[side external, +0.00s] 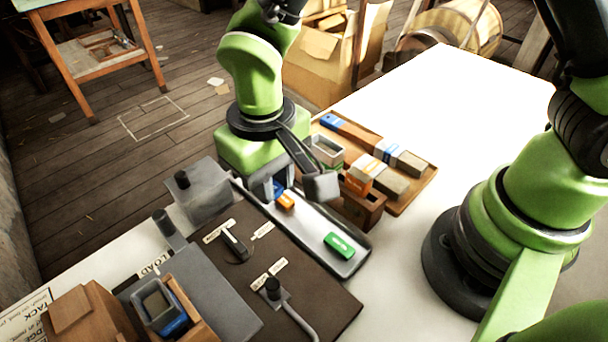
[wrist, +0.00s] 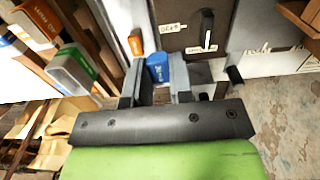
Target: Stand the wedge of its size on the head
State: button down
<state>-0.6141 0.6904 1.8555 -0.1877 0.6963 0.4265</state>
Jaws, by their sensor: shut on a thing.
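My gripper (side external: 271,190) points down over the left end of a long metal tray (side external: 312,222). It is shut on a blue wedge (wrist: 158,68), which shows between the fingers in the wrist view; only a little blue shows in the side view. I cannot tell whether the blue wedge touches the tray. An orange wedge (side external: 286,202) lies in the tray beside my gripper, and it also shows in the wrist view (wrist: 137,40). A green wedge (side external: 339,245) lies toward the tray's right end. I cannot tell which part is the head.
A wooden tray (side external: 427,187) with several labelled blocks stands behind. A grey box with a black knob (side external: 197,193) is at left. A lever (side external: 236,244) and a knobbed rod (side external: 290,305) rise from the brown panel (side external: 235,270).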

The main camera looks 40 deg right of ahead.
jog(key=a+r, duration=0.2)
jog(key=a, duration=0.8)
notch_tip(320, 180, up, 3)
send_over(156, 305)
jog(key=shift+w+d, duration=0.15)
jog(key=shift+d, duration=0.05)
jog(key=shift+a, duration=0.2)
jog(key=shift+f, duration=0.55)
jog(key=shift+f, duration=0.65)
jog(key=c, duration=0.9)
grip_release()
